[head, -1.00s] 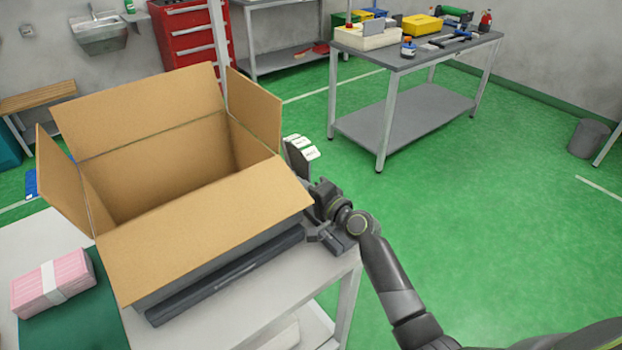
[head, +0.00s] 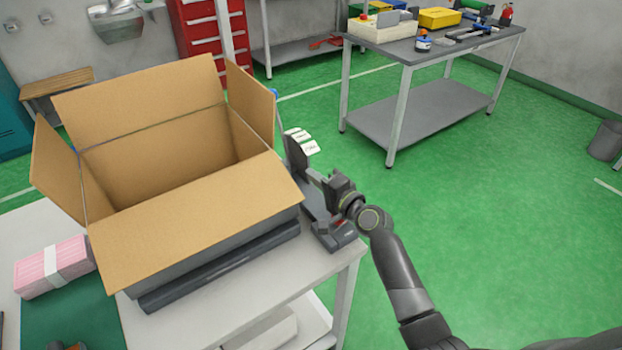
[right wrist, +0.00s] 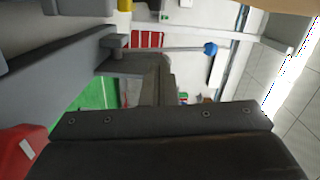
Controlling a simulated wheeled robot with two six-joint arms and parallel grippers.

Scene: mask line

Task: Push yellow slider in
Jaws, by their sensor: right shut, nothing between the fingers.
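A small yellow part (right wrist: 125,5) shows at the top edge of the right wrist view, mostly cut off; I cannot tell for sure that it is the slider, or how far out it stands. No yellow slider shows on the near table in the head view. My right gripper (head: 318,180) is shut and empty, beside the right side of the cardboard box, over a dark device (head: 335,238) at the table's right end. Its fingers also show in the right wrist view (right wrist: 158,82). My left gripper is not recognisable in the head view.
The open cardboard box (head: 190,215) stands on the dark machine (head: 220,268) on the near table (head: 265,300). A pink pack (head: 55,265) lies at left. In the wrist view a blue knob (right wrist: 210,48) is close by.

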